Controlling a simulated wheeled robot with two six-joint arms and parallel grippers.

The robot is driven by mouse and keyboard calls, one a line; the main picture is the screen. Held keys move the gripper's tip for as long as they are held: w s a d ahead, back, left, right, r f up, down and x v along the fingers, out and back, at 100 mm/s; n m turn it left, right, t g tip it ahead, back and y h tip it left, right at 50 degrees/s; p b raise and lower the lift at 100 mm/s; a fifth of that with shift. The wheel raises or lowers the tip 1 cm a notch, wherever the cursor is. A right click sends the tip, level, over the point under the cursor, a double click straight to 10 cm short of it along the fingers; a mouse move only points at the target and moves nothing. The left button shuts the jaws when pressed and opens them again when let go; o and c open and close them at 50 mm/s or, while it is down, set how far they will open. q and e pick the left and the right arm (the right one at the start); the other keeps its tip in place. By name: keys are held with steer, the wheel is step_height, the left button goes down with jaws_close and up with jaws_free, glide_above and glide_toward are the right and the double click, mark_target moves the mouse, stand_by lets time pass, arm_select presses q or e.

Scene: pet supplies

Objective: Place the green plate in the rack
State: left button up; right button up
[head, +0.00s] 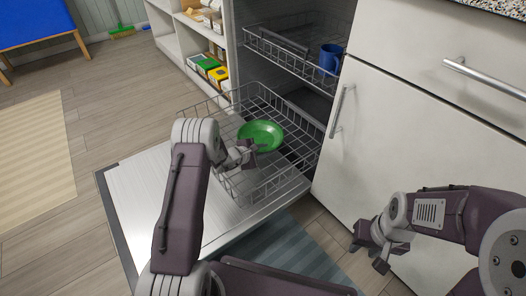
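The green plate (262,134) is over the lower dishwasher rack (283,180), tilted little if at all. The rack is a wire basket pulled out above the open dishwasher door. My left gripper (248,152) is at the plate's near left edge, inside the rack's outline. Its fingers are small and partly hidden, so I cannot tell whether they grip the rim or only lie beside it. I also cannot tell whether the plate rests on the wires. My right gripper (368,256) is open and empty, in front of the white cabinet and away from the rack.
The open dishwasher door (137,196) lies flat below the rack. A blue mug (331,58) stands in the upper rack (285,42). A white cabinet (400,100) with metal handles borders the right. Shelves (172,40) with boxes stand behind.

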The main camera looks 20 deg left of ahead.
arm_select(q)
steer(key=shift+s+r+p, duration=0.1)
steer(key=shift+r+p, duration=0.2)
steer(key=shift+p, duration=0.1)
steer(key=p+v, duration=0.4)
steer(key=v, duration=0.2)
steer(key=shift+s+a+r, duration=0.15)
steer(key=shift+s+r, duration=0.1)
steer(key=shift+s, duration=0.15)
steer(key=shift+s+a, duration=0.1)
